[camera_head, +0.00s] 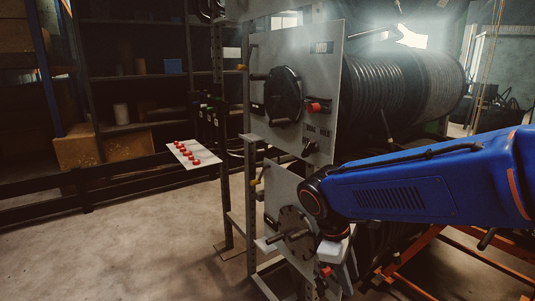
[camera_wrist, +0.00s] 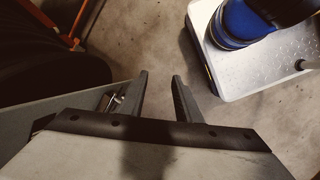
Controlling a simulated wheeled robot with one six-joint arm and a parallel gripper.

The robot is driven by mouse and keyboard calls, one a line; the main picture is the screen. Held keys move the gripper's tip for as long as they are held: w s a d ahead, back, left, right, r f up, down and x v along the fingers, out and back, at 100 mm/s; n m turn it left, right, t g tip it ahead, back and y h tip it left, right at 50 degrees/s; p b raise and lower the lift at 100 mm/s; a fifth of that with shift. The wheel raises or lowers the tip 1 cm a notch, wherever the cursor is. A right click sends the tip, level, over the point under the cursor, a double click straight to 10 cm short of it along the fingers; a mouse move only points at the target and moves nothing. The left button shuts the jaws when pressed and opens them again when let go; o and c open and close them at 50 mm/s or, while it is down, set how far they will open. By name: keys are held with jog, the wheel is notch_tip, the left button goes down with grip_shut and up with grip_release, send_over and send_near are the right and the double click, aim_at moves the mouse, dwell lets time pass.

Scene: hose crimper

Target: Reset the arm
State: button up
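My gripper (camera_wrist: 160,82) shows in the wrist view with its two dark fingers apart and bare concrete floor between them. It looks empty. In the head view, my blue arm comes in from the right and ends in front of the lower grey panel (camera_head: 278,195). The pale gripper body (camera_head: 338,248) hangs below the wrist there, beside the panel's round flange (camera_head: 296,229). Whether the gripper touches the panel cannot be told.
The upper panel (camera_head: 325,75) carries a black round dial (camera_head: 284,97) and a red knob (camera_head: 318,107). Large hose reels (camera_head: 430,85) stand behind it. A small plate (camera_head: 186,147) holds several red pieces. An orange frame (camera_head: 410,258) stands lower right. Floor is clear at left.

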jog(key=s+d+r+m+t+y, duration=0.2)
jog(key=s+d+m+t, duration=0.3)
jog(key=s+d+m, duration=0.4)
jog(key=s+m+y, duration=0.1)
jog(key=s+m, duration=0.1)
jog(key=shift+s+r+y, duration=0.2)
jog(key=shift+s+y, duration=0.1)
jog(key=shift+y, duration=0.1)
jog(key=shift+d, duration=0.1)
